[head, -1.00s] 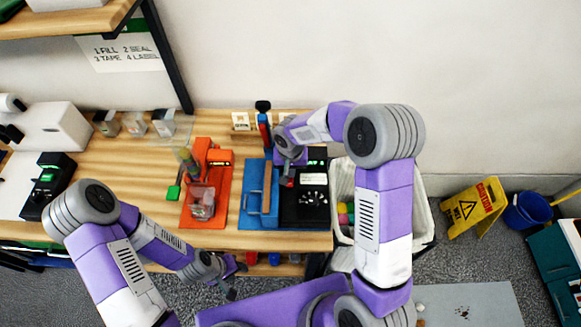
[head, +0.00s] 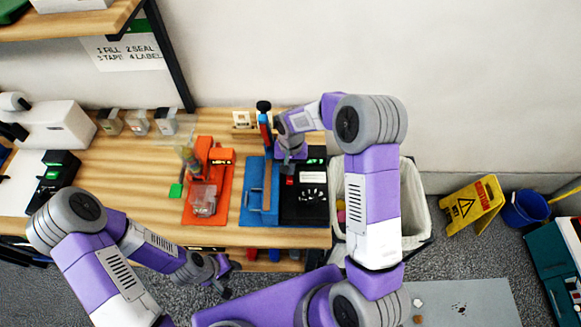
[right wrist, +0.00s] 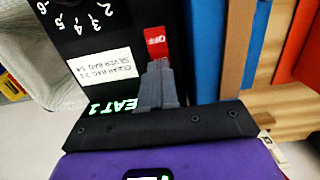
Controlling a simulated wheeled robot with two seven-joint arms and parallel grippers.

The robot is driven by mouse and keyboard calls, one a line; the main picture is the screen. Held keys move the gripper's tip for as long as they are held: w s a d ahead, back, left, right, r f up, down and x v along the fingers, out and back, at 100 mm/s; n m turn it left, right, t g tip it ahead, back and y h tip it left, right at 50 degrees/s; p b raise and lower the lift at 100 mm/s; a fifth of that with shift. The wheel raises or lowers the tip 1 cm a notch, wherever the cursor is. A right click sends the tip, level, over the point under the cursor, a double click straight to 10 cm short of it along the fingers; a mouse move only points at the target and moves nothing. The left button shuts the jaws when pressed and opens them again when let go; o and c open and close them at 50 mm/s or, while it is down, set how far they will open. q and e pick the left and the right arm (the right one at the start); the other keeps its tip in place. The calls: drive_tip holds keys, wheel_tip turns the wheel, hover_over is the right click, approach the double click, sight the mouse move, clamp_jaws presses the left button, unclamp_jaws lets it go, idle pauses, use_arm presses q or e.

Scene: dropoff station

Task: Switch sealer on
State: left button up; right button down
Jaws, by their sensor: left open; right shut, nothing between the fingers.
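The sealer has a blue body (head: 250,200) with a long brown strip and a black control box (head: 304,210) on its right, on the wooden table. The red switch (head: 289,181) sits at the box's left edge; in the right wrist view the switch (right wrist: 156,42) reads OFF. My right gripper (head: 290,166) is over the back of the box. In the right wrist view its shut, empty fingers (right wrist: 158,78) are right by the switch; I cannot tell whether they touch. My left gripper (head: 225,291) is open and empty, low in front of the table edge.
An orange device (head: 222,180) stands left of the sealer. A blue and red upright tool (head: 265,125) stands behind it. A lined bin (head: 413,205) is to the right. The table's left middle (head: 120,175) is mostly clear.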

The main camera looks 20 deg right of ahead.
drive_tip(key=shift+s+a+f, duration=0.15)
drive_tip(key=shift+s+f, duration=0.25)
drive_tip(key=shift+s, duration=0.25)
drive_tip(key=shift+w+r, duration=0.1)
drive_tip(key=shift+r, duration=0.15)
drive_tip(key=r+p, duration=0.1)
drive_tip(key=w+r+p, duration=0.1)
drive_tip(key=r, duration=0.1)
drive_tip(key=r+p, duration=0.1)
drive_tip(key=r, duration=0.1)
drive_tip(key=shift+w+d, duration=0.3)
wheel_tip(320, 180, up, 9)
drive_tip(key=w, duration=0.2)
drive_tip(key=shift+d, duration=0.3)
drive_tip(key=shift+s, duration=0.1)
